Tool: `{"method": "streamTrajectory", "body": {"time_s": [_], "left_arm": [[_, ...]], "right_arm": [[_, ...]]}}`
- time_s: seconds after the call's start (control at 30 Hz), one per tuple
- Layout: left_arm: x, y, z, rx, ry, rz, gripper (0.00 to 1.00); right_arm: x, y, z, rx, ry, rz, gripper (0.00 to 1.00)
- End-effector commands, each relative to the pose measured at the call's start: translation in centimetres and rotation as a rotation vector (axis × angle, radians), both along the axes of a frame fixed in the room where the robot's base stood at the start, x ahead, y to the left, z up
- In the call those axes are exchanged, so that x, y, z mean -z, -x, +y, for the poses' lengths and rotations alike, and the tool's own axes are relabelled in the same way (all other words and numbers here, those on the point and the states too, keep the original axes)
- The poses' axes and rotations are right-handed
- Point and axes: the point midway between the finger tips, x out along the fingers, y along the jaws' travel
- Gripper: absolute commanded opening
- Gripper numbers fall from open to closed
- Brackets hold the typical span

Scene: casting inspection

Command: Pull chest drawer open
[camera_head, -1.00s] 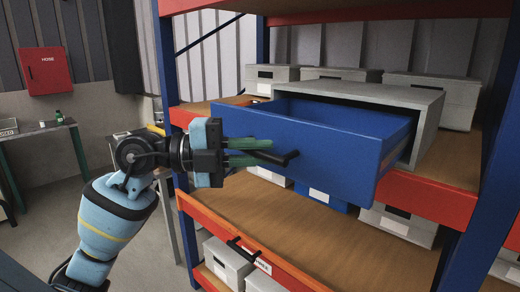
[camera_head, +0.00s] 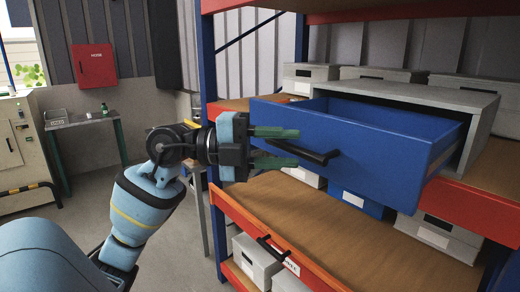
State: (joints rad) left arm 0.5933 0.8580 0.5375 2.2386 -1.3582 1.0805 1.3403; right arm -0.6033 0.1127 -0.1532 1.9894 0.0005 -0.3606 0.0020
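The blue chest drawer (camera_head: 355,150) stands well out of its grey chest (camera_head: 440,95) on the orange rack, and its inside shows from above. Its black bar handle (camera_head: 305,153) is on the front face. My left gripper (camera_head: 275,147) is at the left of the handle with its green fingers spread apart. The upper finger is above the handle and the lower one reaches to the handle's near left end. I cannot tell whether the lower finger touches it. My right gripper is not in view.
The rack's blue post (camera_head: 208,80) stands behind my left arm. Grey boxes (camera_head: 375,74) line the shelf behind the chest. A lower orange drawer front (camera_head: 262,235) with a black handle lies below. Open floor, a green-legged table (camera_head: 85,122) and a red wall box (camera_head: 95,65) are at left.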

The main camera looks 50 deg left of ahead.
Motion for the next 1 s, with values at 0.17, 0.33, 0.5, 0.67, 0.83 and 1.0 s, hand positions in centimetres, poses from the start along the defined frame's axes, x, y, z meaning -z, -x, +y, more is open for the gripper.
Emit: {"method": "streamTrajectory", "body": {"time_s": [0.17,0.33,0.5,0.67,0.83,1.0], "left_arm": [[0.4,1.6,1.8,-0.002,0.000,0.006,0.36],[0.3,2.9,3.2,-0.001,-0.001,0.004,0.36],[0.1,3.7,4.0,0.000,-0.001,0.002,0.36],[0.1,4.0,4.2,0.001,-0.001,0.001,0.36],[0.0,4.0,4.2,0.001,-0.001,0.001,0.36],[0.0,3.9,4.2,0.001,-0.001,0.001,0.36]], "right_arm": [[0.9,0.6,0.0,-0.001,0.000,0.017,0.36],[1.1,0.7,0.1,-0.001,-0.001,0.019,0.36],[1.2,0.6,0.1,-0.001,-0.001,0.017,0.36],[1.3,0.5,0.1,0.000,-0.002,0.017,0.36],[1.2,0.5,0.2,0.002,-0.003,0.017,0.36],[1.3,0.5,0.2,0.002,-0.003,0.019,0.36]]}}
